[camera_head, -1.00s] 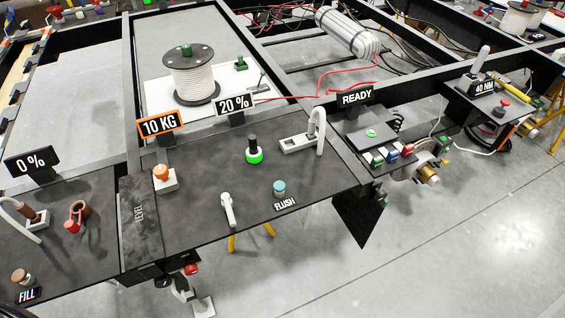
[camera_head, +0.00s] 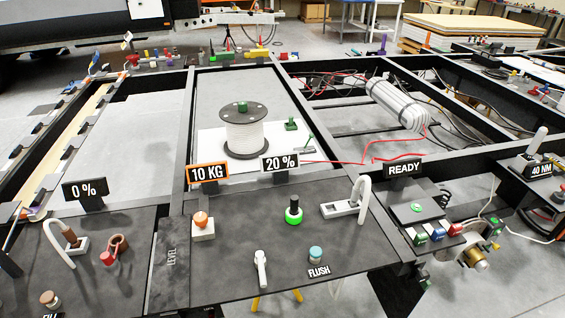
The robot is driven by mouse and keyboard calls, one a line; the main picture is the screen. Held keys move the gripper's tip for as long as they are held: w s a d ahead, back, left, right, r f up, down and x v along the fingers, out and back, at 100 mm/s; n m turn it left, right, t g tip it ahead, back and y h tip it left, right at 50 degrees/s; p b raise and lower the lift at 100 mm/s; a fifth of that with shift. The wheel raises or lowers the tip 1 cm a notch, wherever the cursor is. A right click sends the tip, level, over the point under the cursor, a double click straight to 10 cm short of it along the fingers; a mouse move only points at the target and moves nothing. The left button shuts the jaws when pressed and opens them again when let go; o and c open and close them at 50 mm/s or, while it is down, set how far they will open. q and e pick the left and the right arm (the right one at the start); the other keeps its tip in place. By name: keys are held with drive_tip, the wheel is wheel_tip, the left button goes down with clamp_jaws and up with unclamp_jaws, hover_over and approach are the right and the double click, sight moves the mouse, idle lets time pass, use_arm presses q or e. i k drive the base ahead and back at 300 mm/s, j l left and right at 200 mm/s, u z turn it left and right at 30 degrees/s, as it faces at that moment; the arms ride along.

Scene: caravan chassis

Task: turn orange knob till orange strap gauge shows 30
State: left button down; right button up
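The orange knob (camera_head: 201,219) sits on a small white block on the dark panel, left of centre in the head view. Just behind it stands the orange-framed strap gauge (camera_head: 208,173), which reads 10 KG. The knob and the gauge face are both unobstructed. Neither of my grippers shows in this view.
On the same panel are a green-based black knob (camera_head: 294,211), a white lever (camera_head: 261,268), a teal FLUSH button (camera_head: 315,255) and a white curved handle (camera_head: 361,190). A 20 % sign (camera_head: 280,163) stands right of the gauge, a 0 % sign (camera_head: 85,190) left. A white spool (camera_head: 244,133) stands behind.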

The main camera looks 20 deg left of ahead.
sight(200, 219)
drive_tip(key=k+u, duration=0.1)
drive_tip(key=u, duration=0.3)
drive_tip(key=j+u, duration=0.1)
drive_tip(key=u, duration=0.25)
drive_tip(key=k+j+u, duration=0.15)
drive_tip(key=u, duration=0.25)
